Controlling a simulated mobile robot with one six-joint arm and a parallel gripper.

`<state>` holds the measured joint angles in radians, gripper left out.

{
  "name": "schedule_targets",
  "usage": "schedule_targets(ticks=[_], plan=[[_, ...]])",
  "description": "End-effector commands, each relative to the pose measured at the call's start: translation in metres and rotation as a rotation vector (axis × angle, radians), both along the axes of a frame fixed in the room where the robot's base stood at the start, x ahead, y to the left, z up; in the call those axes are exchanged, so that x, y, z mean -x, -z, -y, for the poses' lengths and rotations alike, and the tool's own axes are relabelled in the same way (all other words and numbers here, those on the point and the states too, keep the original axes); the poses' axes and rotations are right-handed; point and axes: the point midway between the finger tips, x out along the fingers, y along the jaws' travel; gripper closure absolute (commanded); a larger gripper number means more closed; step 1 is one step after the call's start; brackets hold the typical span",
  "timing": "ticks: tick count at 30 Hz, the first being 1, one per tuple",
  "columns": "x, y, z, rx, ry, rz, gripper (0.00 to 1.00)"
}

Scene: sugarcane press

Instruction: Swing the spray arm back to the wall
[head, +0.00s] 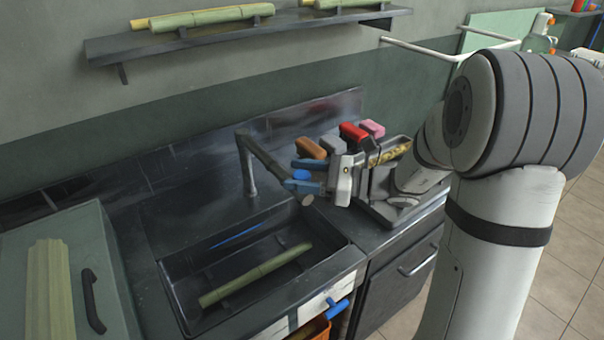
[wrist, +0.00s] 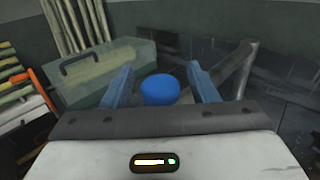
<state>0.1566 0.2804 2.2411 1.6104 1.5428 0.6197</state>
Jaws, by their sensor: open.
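The spray arm (head: 264,155) is a dark grey pipe on a post behind the sink. It reaches out over the sink toward the front right, ending in a round nozzle (head: 307,200). A blue ball knob (head: 301,175) sits near its outer end. My gripper (head: 301,176) is open, its two blue fingers on either side of the knob. In the wrist view the knob (wrist: 160,90) lies between the fingertips, with gaps on both sides. The spray arm's pipe (wrist: 243,72) shows right of the right finger.
A rack (head: 385,213) with red, pink, grey and orange-brown blocks stands close behind my gripper. A greenish box (head: 95,235) with a black handle is at left. A wall shelf (head: 205,38) carries canes.

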Motion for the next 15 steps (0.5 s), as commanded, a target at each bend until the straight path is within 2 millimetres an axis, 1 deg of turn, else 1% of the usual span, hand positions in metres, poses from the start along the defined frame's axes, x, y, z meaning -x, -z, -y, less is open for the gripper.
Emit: schedule_targets(ticks=[1,2,15], plan=[[0.0001,0.0000,0.0000,0.000,0.000,0.000,0.48],[0.0001,0.0000,0.0000,0.000,0.000,0.000,0.51],[0.0003,-0.0002,-0.0003,0.000,-0.001,0.000,0.87]])
